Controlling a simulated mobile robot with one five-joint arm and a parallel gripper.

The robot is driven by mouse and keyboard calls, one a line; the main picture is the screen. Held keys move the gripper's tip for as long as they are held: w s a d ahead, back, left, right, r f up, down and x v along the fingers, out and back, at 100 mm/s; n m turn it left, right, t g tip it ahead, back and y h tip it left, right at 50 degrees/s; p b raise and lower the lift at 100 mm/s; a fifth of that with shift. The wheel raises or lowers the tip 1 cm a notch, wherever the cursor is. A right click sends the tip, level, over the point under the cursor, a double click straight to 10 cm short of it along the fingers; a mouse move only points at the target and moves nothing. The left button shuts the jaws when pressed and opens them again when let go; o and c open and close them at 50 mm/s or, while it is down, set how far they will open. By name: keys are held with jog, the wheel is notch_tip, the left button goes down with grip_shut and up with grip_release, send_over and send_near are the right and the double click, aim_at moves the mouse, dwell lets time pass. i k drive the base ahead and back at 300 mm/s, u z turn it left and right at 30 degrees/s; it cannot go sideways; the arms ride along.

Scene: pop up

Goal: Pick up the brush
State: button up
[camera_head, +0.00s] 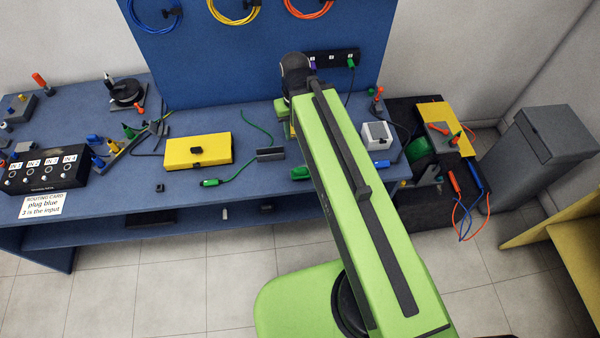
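I cannot pick out a brush for certain. A small dark grey bar-shaped item (270,154) lies on the blue bench right of the yellow box; it is too small to tell what it is. A short green item (300,173) lies just right of it, partly behind my arm. My green arm reaches from the lower right up over the bench. Its dark joint is near the back panel, and a green link shows below that joint. My gripper's fingers are hidden behind the arm, so I cannot see whether they hold anything.
A yellow box (198,151) and a green cable (243,165) lie on the blue bench (130,190). A black input box (45,170) and a routing card (43,205) are at left. A pale grey box (377,135) stands right of my arm. A grey bin (540,155) stands at far right.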

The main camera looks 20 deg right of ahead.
aim_at(299, 171)
jog(key=u, duration=1.5)
jog(key=k, duration=0.45)
jog(key=u, duration=0.7)
jog(key=k, duration=0.95)
jog(key=z, duration=0.1)
jog(key=i, duration=0.95)
jog(key=u, duration=0.05)
